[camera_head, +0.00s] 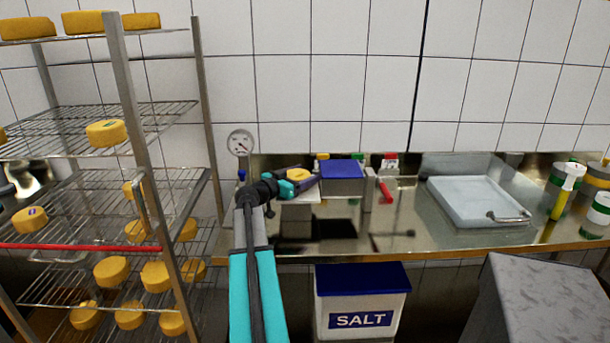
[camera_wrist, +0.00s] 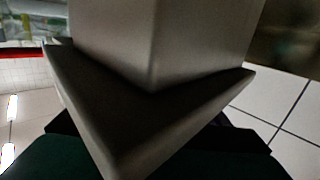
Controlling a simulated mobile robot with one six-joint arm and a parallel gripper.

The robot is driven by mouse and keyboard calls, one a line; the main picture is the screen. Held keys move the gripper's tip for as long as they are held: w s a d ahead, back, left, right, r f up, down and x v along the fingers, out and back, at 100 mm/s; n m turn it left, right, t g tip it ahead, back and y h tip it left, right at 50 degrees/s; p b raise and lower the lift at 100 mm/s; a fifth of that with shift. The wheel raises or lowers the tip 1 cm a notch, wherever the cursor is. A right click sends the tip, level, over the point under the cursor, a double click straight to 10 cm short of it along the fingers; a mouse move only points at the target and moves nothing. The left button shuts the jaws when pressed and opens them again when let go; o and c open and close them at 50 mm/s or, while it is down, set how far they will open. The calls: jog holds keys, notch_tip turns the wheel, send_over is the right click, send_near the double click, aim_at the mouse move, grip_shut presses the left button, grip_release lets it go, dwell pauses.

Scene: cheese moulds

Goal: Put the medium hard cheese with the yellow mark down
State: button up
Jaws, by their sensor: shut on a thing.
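A small yellow-orange cheese (camera_head: 298,175) shows between the jaws of my gripper (camera_head: 300,182) in the head view, over the steel counter. My gripper is shut on this cheese, close above or beside a white flat-topped block (camera_head: 303,198). The jaws hide part of the cheese, and I cannot make out its mark. I cannot tell whether its underside touches the block. The wrist view is filled by a large grey angular body (camera_wrist: 150,105) with a corner towards the camera; no yellow cheese shows there.
A blue-lidded box (camera_head: 342,178) and red-handled tool (camera_head: 385,190) stand right of the gripper. A shallow white basin (camera_head: 478,200) is farther right. A wire rack (camera_head: 115,125) with several cheeses stands left. A SALT bin (camera_head: 361,300) is below the counter (camera_head: 430,238). A dial gauge (camera_head: 240,142) stands behind.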

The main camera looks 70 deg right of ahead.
jog(key=o, duration=1.1)
jog(key=shift+c, duration=0.2)
jog(key=shift+r+p, duration=0.2)
jog(key=shift+p, duration=0.1)
jog(key=b+v, duration=0.2)
jog(key=v, duration=0.9)
jog(key=shift+a+f, duration=0.15)
jog(key=shift+a, duration=0.05)
jog(key=shift+w+a, duration=0.2)
jog(key=shift+a, duration=0.1)
